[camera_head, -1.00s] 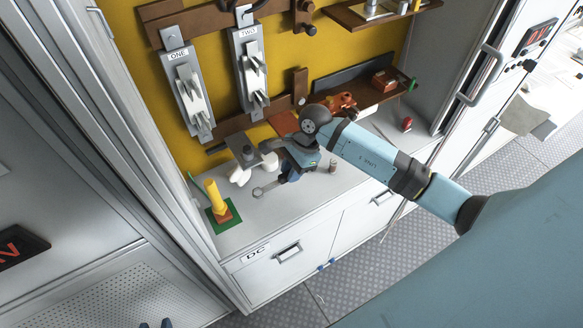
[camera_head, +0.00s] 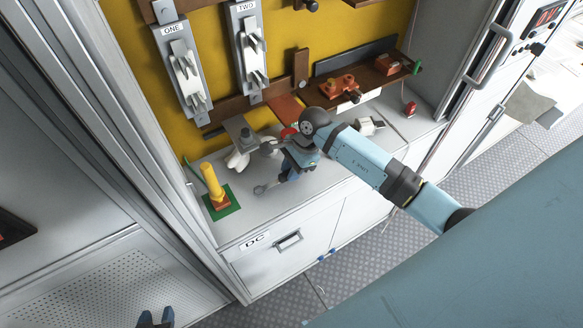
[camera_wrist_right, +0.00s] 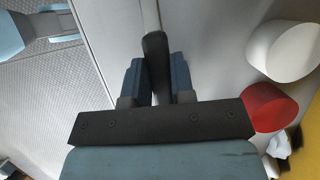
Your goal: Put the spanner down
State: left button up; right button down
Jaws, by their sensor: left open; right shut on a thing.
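The spanner (camera_head: 262,188) shows its silver open head low over the grey counter (camera_head: 235,225) in the head view. In the right wrist view its dark handle (camera_wrist_right: 156,62) lies between the fingers, with the pale shaft running up out of the picture. My right gripper (camera_head: 288,174) is shut on that handle; the fingers show in the right wrist view (camera_wrist_right: 157,80). I cannot tell whether the spanner touches the counter. My left gripper (camera_head: 155,318) is open at the bottom left of the head view, well away from the spanner.
A yellow post on a green base (camera_head: 221,206) stands left of the spanner. White pieces (camera_head: 238,160) lie behind it. A white cylinder (camera_wrist_right: 285,50) and a red one (camera_wrist_right: 268,106) are right of the gripper in the wrist view. The counter's front left is clear.

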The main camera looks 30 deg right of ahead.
jog(key=shift+f+b, duration=0.55)
jog(key=shift+f, duration=0.05)
jog(key=c, duration=0.9)
grip_release()
